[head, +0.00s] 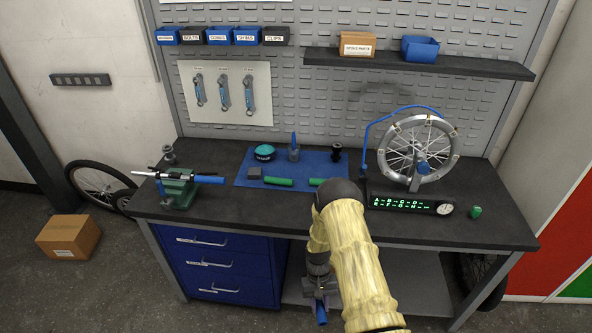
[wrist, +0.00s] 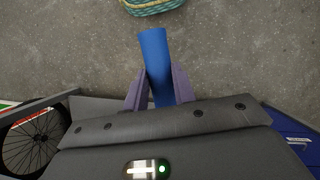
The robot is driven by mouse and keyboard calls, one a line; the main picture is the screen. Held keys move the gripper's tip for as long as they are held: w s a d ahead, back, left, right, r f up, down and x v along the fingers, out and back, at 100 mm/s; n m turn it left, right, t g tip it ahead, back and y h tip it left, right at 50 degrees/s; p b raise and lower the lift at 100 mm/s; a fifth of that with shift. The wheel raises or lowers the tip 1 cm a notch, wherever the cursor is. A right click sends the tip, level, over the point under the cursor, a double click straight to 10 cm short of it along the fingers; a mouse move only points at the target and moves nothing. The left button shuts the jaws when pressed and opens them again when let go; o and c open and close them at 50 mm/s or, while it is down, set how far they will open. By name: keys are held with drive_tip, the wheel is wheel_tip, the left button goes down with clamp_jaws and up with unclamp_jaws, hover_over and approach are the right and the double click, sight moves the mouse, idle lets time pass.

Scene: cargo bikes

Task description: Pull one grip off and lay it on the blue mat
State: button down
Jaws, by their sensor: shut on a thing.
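My gripper (wrist: 158,88) is shut on a blue grip (wrist: 153,48), a short tube between its purple fingers in the wrist view. In the head view the grip (head: 321,314) hangs below my gripper, in front of the bench and over the floor. A bar (head: 148,174) is clamped in the green vice (head: 178,189) at the left of the bench. Its left end is bare metal, and another blue grip (head: 207,180) is on its right end. The blue mat (head: 318,160) lies mid-bench, partly hidden by my arm. Two green grips (head: 278,181) (head: 316,181) lie along its front edge.
On the mat also stand a teal-topped round item (head: 264,152), a blue-tipped item (head: 294,148), a black part (head: 336,153) and a grey block (head: 255,173). A wheel stand (head: 417,155) is at right. Blue drawers (head: 222,262) are below. A patterned object (wrist: 150,5) is at the wrist view's top.

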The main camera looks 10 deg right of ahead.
idle(0.3)
drive_tip(key=s+v, duration=0.2)
drive_tip(key=v, duration=1.2)
drive_tip(key=shift+r, duration=0.5)
drive_tip(key=shift+w, duration=0.15)
